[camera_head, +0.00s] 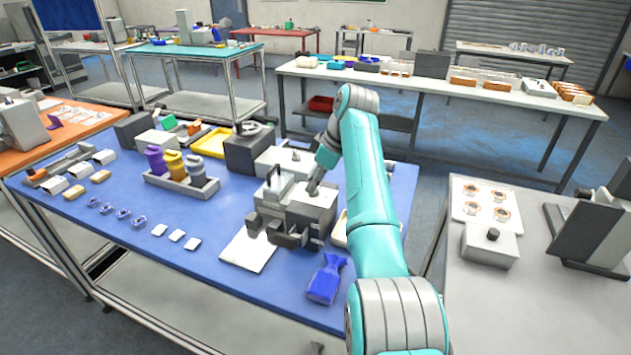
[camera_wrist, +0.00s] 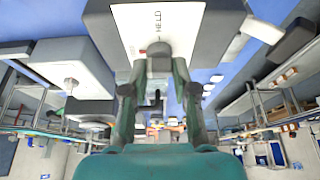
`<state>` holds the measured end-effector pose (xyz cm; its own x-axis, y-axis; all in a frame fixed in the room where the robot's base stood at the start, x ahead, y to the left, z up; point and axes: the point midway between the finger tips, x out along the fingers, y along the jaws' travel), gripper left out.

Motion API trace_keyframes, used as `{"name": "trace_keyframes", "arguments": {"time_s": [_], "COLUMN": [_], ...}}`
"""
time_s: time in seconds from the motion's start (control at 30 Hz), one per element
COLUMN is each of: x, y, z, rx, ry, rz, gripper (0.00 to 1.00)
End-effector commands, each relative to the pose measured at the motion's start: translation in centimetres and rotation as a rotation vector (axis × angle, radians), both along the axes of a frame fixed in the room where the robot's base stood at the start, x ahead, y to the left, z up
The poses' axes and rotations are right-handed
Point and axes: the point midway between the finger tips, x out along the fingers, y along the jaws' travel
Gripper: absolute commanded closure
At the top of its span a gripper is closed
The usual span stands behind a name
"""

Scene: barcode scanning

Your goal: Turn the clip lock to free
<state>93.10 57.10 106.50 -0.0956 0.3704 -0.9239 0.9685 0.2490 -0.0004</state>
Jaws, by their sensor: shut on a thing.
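The clip lock is a grey block with a pale top plate, near the middle of the blue table; in the wrist view its plate (camera_wrist: 185,22) reads "HELD". A small grey-brown knob (camera_wrist: 157,49) stands at the plate's edge. My gripper (camera_wrist: 158,75) comes from below in that view, its two fingers on either side of the knob and closed on it. In the head view the block (camera_head: 312,205) sits under the end of my teal arm; the fingertips and knob are too small to make out there.
A white sheet (camera_head: 248,250) and a blue pouch (camera_head: 327,279) lie in front of the block. A tray with several bottles (camera_head: 175,165) stands to the left. Dark boxes (camera_head: 249,151) stand behind.

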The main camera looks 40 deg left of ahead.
Motion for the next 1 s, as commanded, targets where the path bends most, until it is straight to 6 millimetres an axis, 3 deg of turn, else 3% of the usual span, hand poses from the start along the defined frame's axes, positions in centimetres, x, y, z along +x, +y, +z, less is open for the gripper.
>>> {"name": "trace_keyframes", "arguments": {"time_s": [0.1,0.13,0.2,0.63,1.0], "x": [0.0,0.0,0.0,0.1,0.8], "y": [0.0,0.0,0.0,-0.3,-2.7], "z": [0.0,0.0,0.0,0.7,6.9], "rx": [-0.001,0.000,0.000,0.002,0.003], "ry": [0.000,0.000,-0.001,-0.002,-0.003], "rz": [0.000,0.000,0.000,-0.001,-0.002], "gripper": [1.00,0.65,0.47,0.47,0.47]}}
